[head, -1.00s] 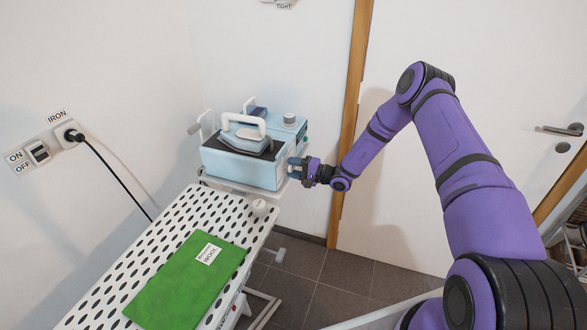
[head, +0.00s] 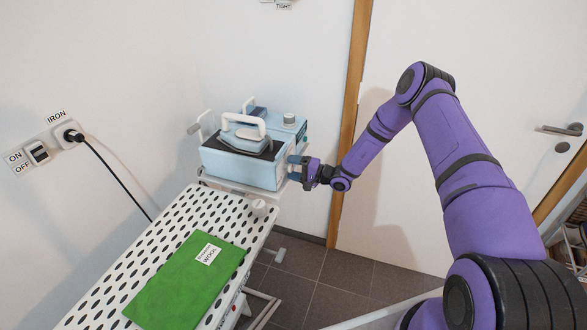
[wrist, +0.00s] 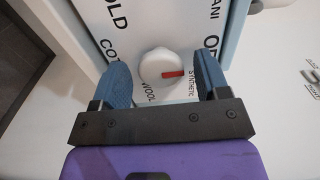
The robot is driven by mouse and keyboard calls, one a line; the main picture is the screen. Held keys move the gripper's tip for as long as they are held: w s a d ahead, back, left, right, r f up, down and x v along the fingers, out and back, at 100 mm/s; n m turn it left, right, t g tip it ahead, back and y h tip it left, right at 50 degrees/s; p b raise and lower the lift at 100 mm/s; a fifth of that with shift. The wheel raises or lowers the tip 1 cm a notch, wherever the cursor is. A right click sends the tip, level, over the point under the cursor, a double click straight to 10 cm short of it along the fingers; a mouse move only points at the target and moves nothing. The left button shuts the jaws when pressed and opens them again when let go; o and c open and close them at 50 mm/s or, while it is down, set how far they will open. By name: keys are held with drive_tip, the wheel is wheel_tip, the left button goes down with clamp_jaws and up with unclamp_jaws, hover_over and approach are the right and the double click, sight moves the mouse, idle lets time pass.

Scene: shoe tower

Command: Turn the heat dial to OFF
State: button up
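The heat dial (wrist: 158,66) is a white round knob with a red pointer mark on the front panel of the light-blue steam iron station (head: 238,167). In the wrist view the red mark points right, near the SYNTHETIC label (wrist: 191,87). A partly cut-off label beginning "OF" (wrist: 211,45) lies above that, and WOOL (wrist: 149,93) lies below the dial. My gripper (wrist: 162,63) is open, its blue fingers on either side of the dial with visible gaps. In the head view my gripper (head: 301,168) is at the station's right side, and the dial is hidden.
An iron (head: 243,133) rests on top of the station. A perforated ironing board (head: 190,208) with a folded green cloth (head: 185,283) stands in front. A wall switch (head: 38,153) and plugged-in cord (head: 110,170) are at left. A door (head: 480,60) is at right.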

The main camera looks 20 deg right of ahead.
drive_tip(key=v, duration=1)
drive_tip(key=shift+s+d, duration=0.25)
drive_tip(key=shift+d, duration=0.05)
drive_tip(key=s+a+r+n+g+h, duration=0.1)
drive_tip(key=s+a+r+n+g, duration=0.3)
drive_tip(key=r, duration=0.6)
drive_tip(key=s+a+r+n+g+h, duration=0.1)
drive_tip(key=s+r+g+h, duration=0.3)
drive_tip(key=r, duration=0.6)
drive_tip(key=s+a+r+n+g+y, duration=0.1)
drive_tip(key=s+a+r+n+g, duration=0.2)
drive_tip(key=s+r, duration=0.5)
drive_tip(key=s+d+r+t+h, duration=0.2)
drive_tip(key=s+r+h, duration=0.1)
drive_tip(key=s+r, duration=0.3)
drive_tip(key=s+d+r+t+h, duration=0.1)
drive_tip(key=s+r+h, duration=0.3)
drive_tip(key=s, duration=0.7)
drive_tip(key=s+d+r+m+t+h, duration=0.1)
drive_tip(key=s+d+r+t+h, duration=0.1)
drive_tip(key=s+r, duration=0.6)
drive_tip(key=shift+s+d+t+h, duration=0.3)
drive_tip(key=shift+s+d+h, duration=0.2)
drive_tip(key=shift+s+h, duration=0.25)
